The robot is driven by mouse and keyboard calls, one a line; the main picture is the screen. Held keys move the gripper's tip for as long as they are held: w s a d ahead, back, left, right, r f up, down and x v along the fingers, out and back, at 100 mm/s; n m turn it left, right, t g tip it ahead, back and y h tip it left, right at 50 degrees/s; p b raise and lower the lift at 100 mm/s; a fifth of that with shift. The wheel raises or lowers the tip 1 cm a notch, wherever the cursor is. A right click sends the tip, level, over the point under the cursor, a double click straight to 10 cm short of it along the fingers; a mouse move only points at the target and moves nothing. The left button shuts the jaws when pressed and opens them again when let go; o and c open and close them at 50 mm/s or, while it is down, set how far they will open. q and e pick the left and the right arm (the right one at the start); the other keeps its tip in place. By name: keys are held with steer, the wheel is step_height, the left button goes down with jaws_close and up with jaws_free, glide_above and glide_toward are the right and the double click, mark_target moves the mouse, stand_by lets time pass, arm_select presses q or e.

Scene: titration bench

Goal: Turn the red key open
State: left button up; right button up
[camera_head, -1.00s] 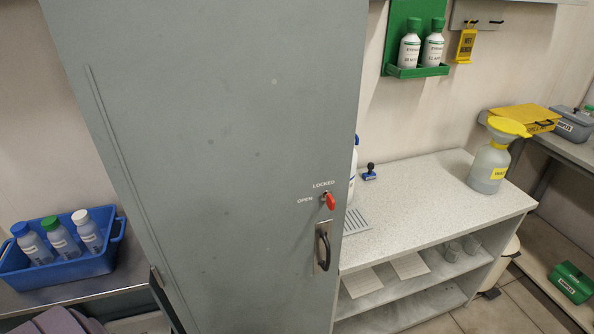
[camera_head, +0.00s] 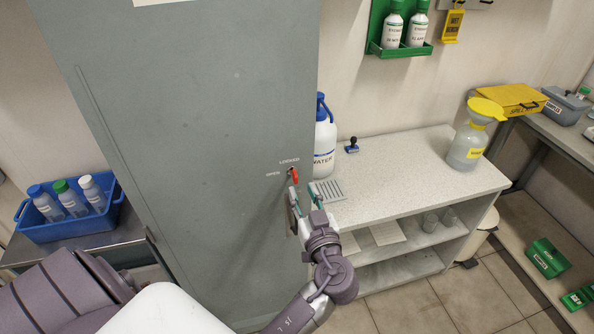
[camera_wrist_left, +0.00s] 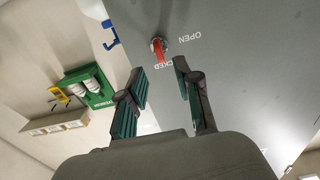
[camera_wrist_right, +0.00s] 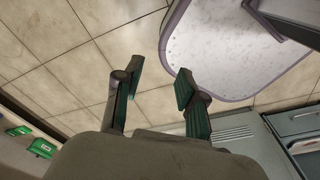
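The red key (camera_head: 294,174) sits in the grey cabinet door (camera_head: 200,120), just under the word LOCKED, with OPEN printed to its left. My left gripper (camera_head: 304,194) is just below the key, in front of the door handle, which it partly hides. In the left wrist view the red key (camera_wrist_left: 158,48) shows beyond the fingertips. The left fingers (camera_wrist_left: 160,78) stand apart with nothing between them. My right gripper (camera_wrist_right: 161,80) shows only in the right wrist view, open and empty, above the floor.
A shelf unit (camera_head: 400,180) stands right of the cabinet, with a large WATER bottle (camera_head: 325,145) on top near the door's edge. A blue crate (camera_head: 70,230) with several bottles sits at the left.

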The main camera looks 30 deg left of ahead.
mark_target(296, 179)
arm_select(q)
steer(key=p+x, duration=0.1)
steer(key=x, duration=0.4)
steer(key=shift+w+a, duration=0.25)
steer(key=shift+a, duration=0.05)
jaws_close()
